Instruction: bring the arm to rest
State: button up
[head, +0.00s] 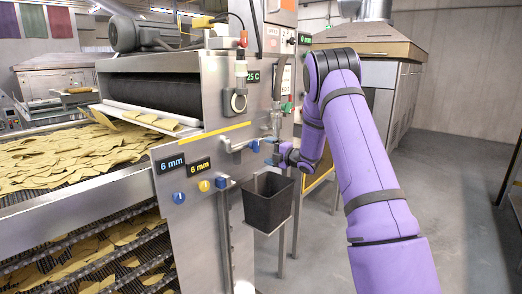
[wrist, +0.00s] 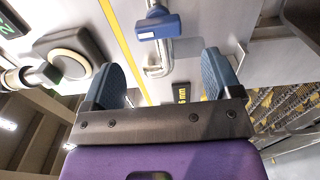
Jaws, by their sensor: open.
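My purple arm reaches forward on the right of the head view and bends down toward the steel machine panel (head: 195,225). My gripper (head: 268,152) is small there, in front of the panel and just right of a blue handle (head: 254,146). In the wrist view my gripper (wrist: 165,72) shows two blue fingers spread wide, with nothing between them. The blue handle (wrist: 158,27) on its metal bar lies beyond the fingertips, apart from them.
A black bin (head: 268,203) stands just below my gripper. A conveyor of chips (head: 55,150) runs at the left. Blue and yellow knobs (head: 204,186) sit low on the panel. A steel cabinet (head: 385,95) stands behind my arm. The floor at the right (head: 455,190) is clear.

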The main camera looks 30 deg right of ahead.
jog(key=shift+s+d, duration=0.25)
jog(key=shift+s, duration=0.45)
jog(key=s+a+r+m+g+h, duration=0.1)
jog(key=s+a+r+m+h, duration=0.2)
jog(key=r, duration=0.4)
jog(key=s+a+r+m+h, duration=0.1)
jog(key=a+r+m+h, duration=0.1)
jog(key=r+m+h, duration=0.3)
jog(key=s+a+r+m+g, duration=0.3)
jog(key=s+a+r+m, duration=0.25)
jog(key=s+r, duration=0.4)
jog(key=s+a+f+m+g, duration=0.2)
jog(key=s+a+m, duration=0.1)
jog(key=s, duration=0.8)
jog(key=s+a+f+m+g+y, duration=0.1)
jog(key=s+a, duration=0.5)
jog(key=s, duration=0.6)
jog(key=s+a+f+m+g, duration=0.2)
jog(key=s+a+m+g, duration=0.2)
jog(key=s, duration=0.8)
jog(key=shift+s+a+f+m+g+y, duration=0.15)
jog(key=shift+a+f+m+g+y, duration=0.25)
jog(key=shift+a, duration=0.3)
